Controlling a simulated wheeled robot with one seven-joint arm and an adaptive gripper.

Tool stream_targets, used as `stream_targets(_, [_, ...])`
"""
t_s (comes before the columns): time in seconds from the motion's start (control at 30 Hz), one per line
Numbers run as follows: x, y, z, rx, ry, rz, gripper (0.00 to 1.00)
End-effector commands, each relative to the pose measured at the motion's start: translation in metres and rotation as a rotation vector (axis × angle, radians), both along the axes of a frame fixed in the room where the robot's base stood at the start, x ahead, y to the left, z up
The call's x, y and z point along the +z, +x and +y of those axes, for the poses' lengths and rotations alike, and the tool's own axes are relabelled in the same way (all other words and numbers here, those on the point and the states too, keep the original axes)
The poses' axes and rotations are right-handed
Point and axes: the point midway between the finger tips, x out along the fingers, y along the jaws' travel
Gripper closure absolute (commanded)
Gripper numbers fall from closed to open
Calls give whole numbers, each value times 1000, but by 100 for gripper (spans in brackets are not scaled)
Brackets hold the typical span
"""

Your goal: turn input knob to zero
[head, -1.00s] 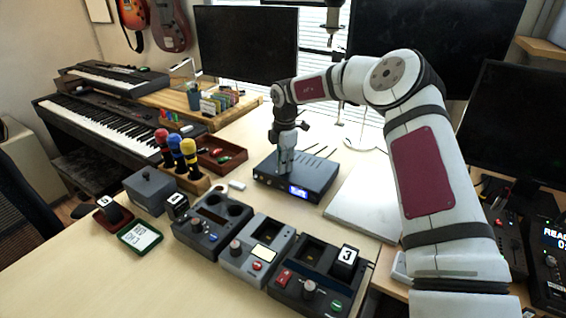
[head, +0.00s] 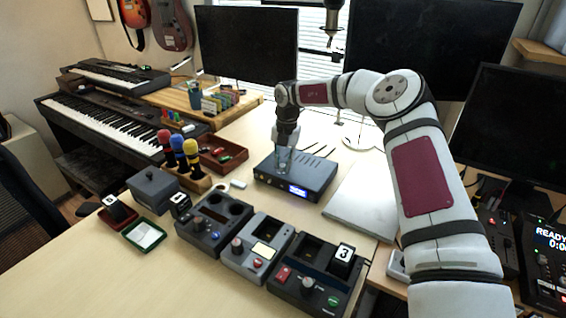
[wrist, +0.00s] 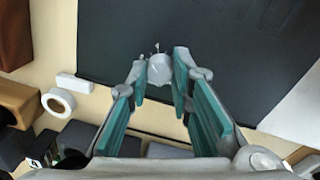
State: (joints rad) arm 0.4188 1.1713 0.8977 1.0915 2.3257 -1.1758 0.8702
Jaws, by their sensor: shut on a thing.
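A dark box with a lit blue-white display (head: 299,191) on its front stands mid-table; this flat box (head: 318,178) has its top facing up. My gripper (head: 282,168) points straight down over the box's left front part. In the wrist view, my gripper's fingertips (wrist: 160,72) are closed around a small pale round knob (wrist: 159,69) in front of the dark box top (wrist: 220,45). The fingers touch it from both sides. In the head view the fingers hide the knob, and its pointer mark cannot be read.
Three control units stand in front, one a grey unit (head: 255,250). A microphone stand (head: 198,180) and a red tray (head: 226,162) stand left of the box. A silver laptop (head: 362,205) lies right. Thin dark rods rise behind the box. Bare table shows at front left.

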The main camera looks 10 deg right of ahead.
Motion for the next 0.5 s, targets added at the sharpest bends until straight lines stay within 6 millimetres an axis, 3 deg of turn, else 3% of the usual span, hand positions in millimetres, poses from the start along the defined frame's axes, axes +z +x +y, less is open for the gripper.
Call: stream_targets(0.5, [-1, 1, -1, 489, 0, 2, 100])
